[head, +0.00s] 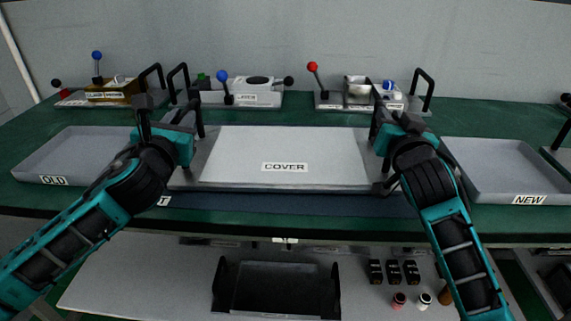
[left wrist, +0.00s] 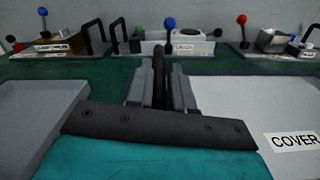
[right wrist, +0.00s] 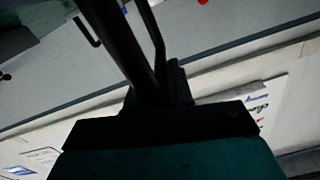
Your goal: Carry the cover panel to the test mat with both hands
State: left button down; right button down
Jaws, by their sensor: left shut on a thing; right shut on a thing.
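The cover panel (head: 285,145), a pale slab labelled COVER, is level in the middle of the head view, and its left part shows in the left wrist view (left wrist: 245,110). My left gripper (head: 192,118) is shut on its left black handle (left wrist: 160,75). My right gripper (head: 386,115) is shut at its right end, on a black handle bar (right wrist: 120,40). The dark blue test mat (head: 290,204) shows as a strip along the panel's near side; the rest is hidden, and its label is mostly covered by my left arm. I cannot tell whether panel and mat touch.
The OLD tray (head: 60,155) lies left and the NEW tray (head: 510,170) right, both looking empty. Fixtures with levers, one blue (head: 222,76), one red (head: 312,67), stand along the back. A lower shelf holds a black bin (head: 275,288) and small parts.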

pick_arm(q)
jog(key=shift+w+a+f, duration=0.1)
jog(key=shift+a+f, duration=0.2)
pick_arm(e)
jog(key=shift+d+f, duration=0.25)
pick_arm(q)
jog(key=c, duration=1.3)
grip_release()
jog(key=shift+r, duration=0.1)
jog(key=shift+c, duration=0.2)
pick_arm(e)
jog(key=c, duration=1.3)
grip_release()
jog(key=shift+r, duration=0.1)
jog(key=shift+c, duration=0.2)
pick_arm(q)
jog(key=o, duration=0.3)
jog(key=shift+d, duration=0.2)
pick_arm(e)
jog(key=o, duration=0.3)
jog(key=shift+a, duration=0.15)
pick_arm(q)
jog(key=shift+o, duration=0.2)
pick_arm(e)
jog(key=shift+o, duration=0.2)
